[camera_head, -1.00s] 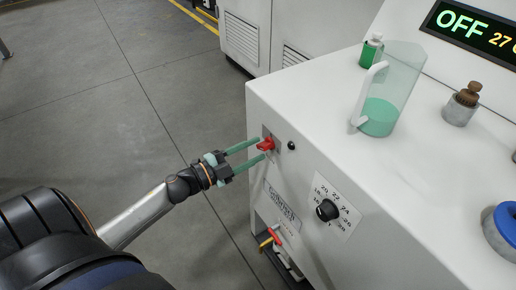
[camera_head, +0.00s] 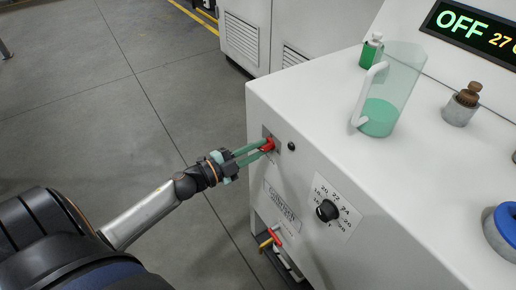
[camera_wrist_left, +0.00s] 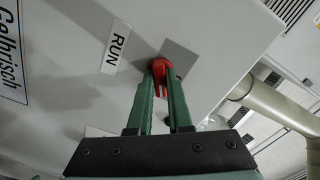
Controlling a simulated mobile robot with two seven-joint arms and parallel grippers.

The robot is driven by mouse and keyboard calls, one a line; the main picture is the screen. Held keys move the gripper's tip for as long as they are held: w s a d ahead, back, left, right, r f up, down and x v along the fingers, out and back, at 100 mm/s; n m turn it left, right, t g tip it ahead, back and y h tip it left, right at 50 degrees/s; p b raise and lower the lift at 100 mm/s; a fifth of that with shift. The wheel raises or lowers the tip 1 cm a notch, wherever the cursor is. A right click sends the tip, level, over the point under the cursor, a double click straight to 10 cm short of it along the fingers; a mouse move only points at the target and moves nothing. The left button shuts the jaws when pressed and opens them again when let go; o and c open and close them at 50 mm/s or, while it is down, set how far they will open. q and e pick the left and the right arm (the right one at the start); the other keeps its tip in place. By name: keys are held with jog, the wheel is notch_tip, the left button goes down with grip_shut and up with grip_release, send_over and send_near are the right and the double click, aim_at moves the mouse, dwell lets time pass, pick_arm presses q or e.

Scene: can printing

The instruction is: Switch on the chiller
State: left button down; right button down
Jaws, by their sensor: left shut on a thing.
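The chiller (camera_head: 400,180) is a large white cabinet on the right of the head view. Its black display (camera_head: 470,28) reads OFF in green, with 27 in orange beside it. A red switch handle (camera_head: 268,144) sits on a grey plate on the front panel; it also shows in the left wrist view (camera_wrist_left: 160,68). My left gripper (camera_head: 262,149) is shut on the red handle, with its green fingers (camera_wrist_left: 162,90) on both sides of it. A RUN label (camera_wrist_left: 116,46) is beside the switch plate. My right gripper is not in view.
A black temperature dial (camera_head: 327,210) and a small black knob (camera_head: 291,146) are on the front panel. A red-handled valve (camera_head: 273,236) is lower down. A jug (camera_head: 382,116), a green bottle (camera_head: 371,52) and a brown-capped container (camera_head: 461,104) stand on top. Open floor lies left.

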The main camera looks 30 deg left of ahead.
pick_arm(q)
jog(key=shift+m, duration=3.3)
jog(key=c, duration=0.8)
grip_release()
jog(key=shift+c, duration=0.2)
jog(key=v, duration=1.2)
jog(key=shift+s, duration=0.25)
jog(key=shift+a, duration=0.15)
